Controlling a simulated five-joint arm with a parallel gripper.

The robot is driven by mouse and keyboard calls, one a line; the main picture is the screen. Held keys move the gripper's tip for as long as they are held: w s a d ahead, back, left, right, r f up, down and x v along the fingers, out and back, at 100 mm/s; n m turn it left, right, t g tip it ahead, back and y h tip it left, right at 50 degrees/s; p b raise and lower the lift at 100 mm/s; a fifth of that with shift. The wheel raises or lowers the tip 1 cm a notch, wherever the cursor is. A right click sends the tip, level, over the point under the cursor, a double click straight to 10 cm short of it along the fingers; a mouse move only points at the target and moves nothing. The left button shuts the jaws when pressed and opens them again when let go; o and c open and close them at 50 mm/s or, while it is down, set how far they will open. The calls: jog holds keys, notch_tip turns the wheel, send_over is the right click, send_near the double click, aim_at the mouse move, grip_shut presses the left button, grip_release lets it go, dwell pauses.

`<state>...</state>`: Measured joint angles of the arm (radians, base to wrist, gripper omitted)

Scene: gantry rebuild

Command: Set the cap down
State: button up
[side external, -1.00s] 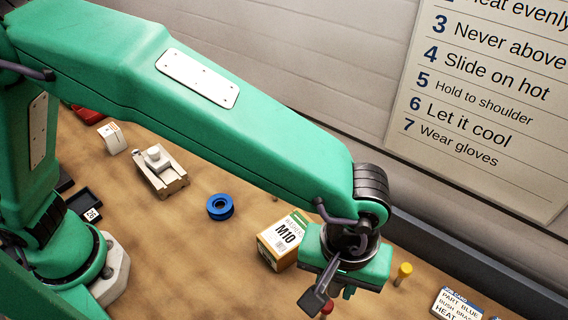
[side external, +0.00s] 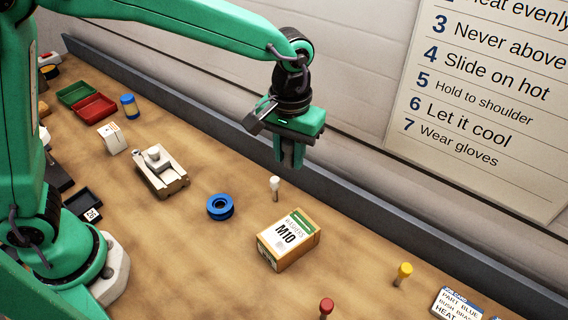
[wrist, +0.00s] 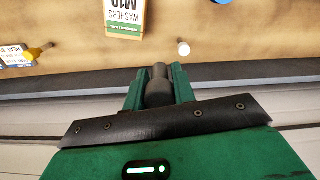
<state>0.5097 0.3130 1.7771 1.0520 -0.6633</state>
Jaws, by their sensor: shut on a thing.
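My gripper (side external: 289,160) hangs over the back of the bench, near the low rear rail, pointing down. Its green fingers are shut on a dark grey stepped round piece (wrist: 158,88), which I take to be the cap. The wrist view shows this piece between the fingers. In the side view the fingers mostly hide it. The gripper is held above the bench, behind a white-topped peg (side external: 275,183), which also shows in the wrist view (wrist: 183,48).
An M10 washers box (side external: 288,240), a blue ring (side external: 220,207) and a pale fixture (side external: 160,170) stand on the bench. A yellow-topped peg (side external: 404,270) and a red-topped peg (side external: 326,306) stand at the right. The dark rail (side external: 225,147) runs along the back.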

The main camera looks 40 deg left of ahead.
jog(key=w+a+r+n, duration=0.2)
jog(key=a, duration=2)
jog(key=s+a+f+n, duration=0.1)
jog(key=a+f+n, duration=0.2)
jog(key=a+n, duration=0.4)
jog(key=s+a+f+n, duration=0.1)
jog(key=a+f+n, duration=0.2)
jog(key=a+n, duration=0.5)
jog(key=shift+n, duration=0.9)
jog(key=shift+s, duration=0.1)
jog(key=a+f, duration=0.2)
jog(key=a, duration=0.2)
jog(key=a+f, duration=0.2)
jog(key=a, duration=0.1)
jog(key=s+a+f, duration=0.1)
jog(key=a+f, duration=0.2)
jog(key=a, duration=0.1)
jog(key=shift+a, duration=0.3)
jog(key=shift+f, duration=0.1)
jog(key=shift+f, duration=1.85)
